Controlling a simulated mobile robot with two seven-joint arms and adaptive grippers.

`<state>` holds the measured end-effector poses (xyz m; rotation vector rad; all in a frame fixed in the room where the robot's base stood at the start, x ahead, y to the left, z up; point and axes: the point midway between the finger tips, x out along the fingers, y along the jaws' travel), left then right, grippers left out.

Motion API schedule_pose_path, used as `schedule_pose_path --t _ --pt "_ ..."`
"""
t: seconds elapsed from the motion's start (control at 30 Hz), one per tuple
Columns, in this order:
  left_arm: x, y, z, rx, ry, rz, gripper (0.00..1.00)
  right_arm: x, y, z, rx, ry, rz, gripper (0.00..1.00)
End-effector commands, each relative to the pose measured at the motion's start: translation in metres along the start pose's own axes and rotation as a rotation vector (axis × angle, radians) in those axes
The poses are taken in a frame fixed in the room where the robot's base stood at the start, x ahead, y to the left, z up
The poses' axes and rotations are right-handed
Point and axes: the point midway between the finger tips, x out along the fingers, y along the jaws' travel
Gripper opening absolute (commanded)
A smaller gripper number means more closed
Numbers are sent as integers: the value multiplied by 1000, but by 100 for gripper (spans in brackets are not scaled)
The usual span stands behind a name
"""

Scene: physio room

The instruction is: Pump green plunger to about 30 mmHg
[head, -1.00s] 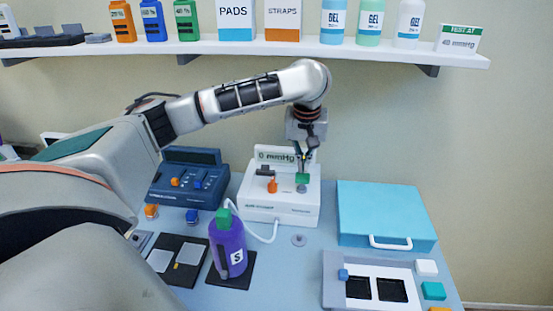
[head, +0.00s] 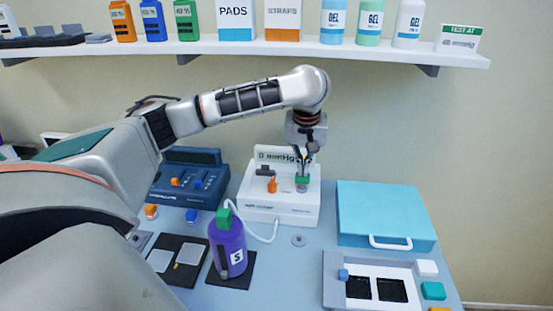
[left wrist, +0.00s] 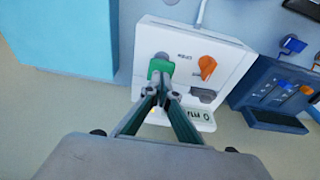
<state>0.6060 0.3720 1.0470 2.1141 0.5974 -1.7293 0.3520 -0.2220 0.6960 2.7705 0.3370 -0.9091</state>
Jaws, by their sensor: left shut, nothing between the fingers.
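The green plunger (head: 302,180) stands on top of the white pump unit (head: 262,209), whose display (head: 276,155) reads 0 mmHg. My left gripper (head: 303,170) is shut and empty, pointing down just above the plunger. In the left wrist view the closed fingertips (left wrist: 161,93) are right at the edge of the green cap (left wrist: 160,68); I cannot tell whether they touch it. An orange knob (head: 272,185) stands left of the plunger and also shows in the left wrist view (left wrist: 207,66). My right gripper is not in view.
A dark blue device (head: 187,180) stands left of the pump and a light blue case (head: 384,212) right of it. A purple bottle (head: 228,250) stands in front, near the white hose (head: 266,238). A shelf sign (head: 458,39) reads "TEST AT 40 mmHg".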

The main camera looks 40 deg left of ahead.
Motion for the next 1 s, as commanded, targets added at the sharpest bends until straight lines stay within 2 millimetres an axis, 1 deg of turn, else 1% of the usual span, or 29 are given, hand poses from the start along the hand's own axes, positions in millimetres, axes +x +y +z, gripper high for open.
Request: schedule_pose_path --t 0.77,1.0 --pt "36 0 8 1 -2 -2 0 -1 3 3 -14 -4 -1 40" --pt "35 0 8 2 -2 -1 0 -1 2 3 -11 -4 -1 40"
